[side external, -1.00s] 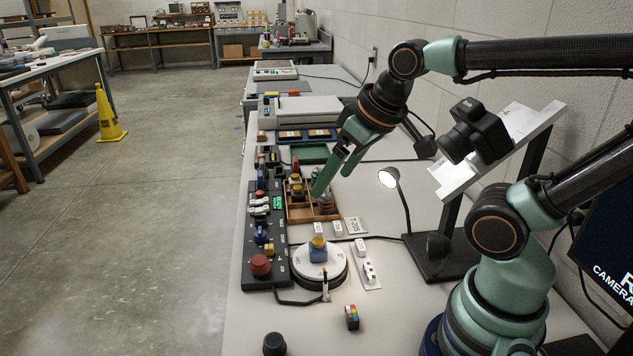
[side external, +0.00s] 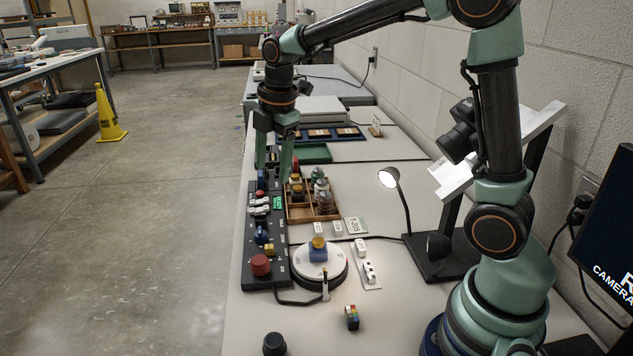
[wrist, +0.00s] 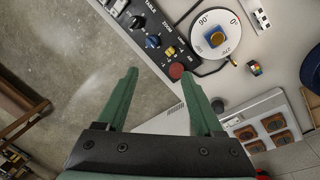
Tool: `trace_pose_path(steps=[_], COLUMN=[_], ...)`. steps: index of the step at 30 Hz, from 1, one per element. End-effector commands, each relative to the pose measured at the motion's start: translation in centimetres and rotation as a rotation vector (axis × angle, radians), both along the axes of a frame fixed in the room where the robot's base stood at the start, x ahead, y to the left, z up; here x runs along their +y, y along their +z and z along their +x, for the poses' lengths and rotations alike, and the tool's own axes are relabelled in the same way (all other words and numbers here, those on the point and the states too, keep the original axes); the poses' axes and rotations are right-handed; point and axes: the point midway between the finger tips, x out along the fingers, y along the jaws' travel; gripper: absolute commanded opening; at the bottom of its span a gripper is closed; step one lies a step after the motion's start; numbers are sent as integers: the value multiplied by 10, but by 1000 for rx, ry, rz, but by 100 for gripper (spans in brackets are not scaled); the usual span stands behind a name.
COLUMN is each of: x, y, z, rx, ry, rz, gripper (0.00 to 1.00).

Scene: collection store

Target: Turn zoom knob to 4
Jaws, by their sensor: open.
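The black control panel (side external: 267,275) runs along the table's left edge, with knobs, switches and a large red button (side external: 260,265) at its near end. One blue knob (side external: 262,235) also shows in the side view. My gripper (side external: 273,181) points down over the panel's far end, open and empty. Its fingers (wrist: 160,68) are spread wide in the wrist view. They partly hide the panel's far controls in the side view.
A wooden compartment tray (side external: 297,214) with small items stands right of the panel. A round white turntable (side external: 328,272) carries a blue and yellow object. A desk lamp (side external: 389,178) and a tilted camera stand (side external: 470,165) stand farther right.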

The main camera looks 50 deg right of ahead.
Motion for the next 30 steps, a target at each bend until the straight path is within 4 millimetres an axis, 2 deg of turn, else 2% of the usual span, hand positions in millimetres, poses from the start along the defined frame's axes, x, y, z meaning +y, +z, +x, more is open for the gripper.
trace_pose_path(steps=[1, 6, 12, 20, 30], x=[-1, -4, -6, -6, -3], y=[-12, -45, -69, -88, -152], z=[11, 38, 52, 54, 56], rx=[28, 90, 126, 133, 135], ry=[95, 400, 603, 642, 641], rz=[-15, -51, -65, -67, -66], gripper=[68, 68, 68, 68, 68])
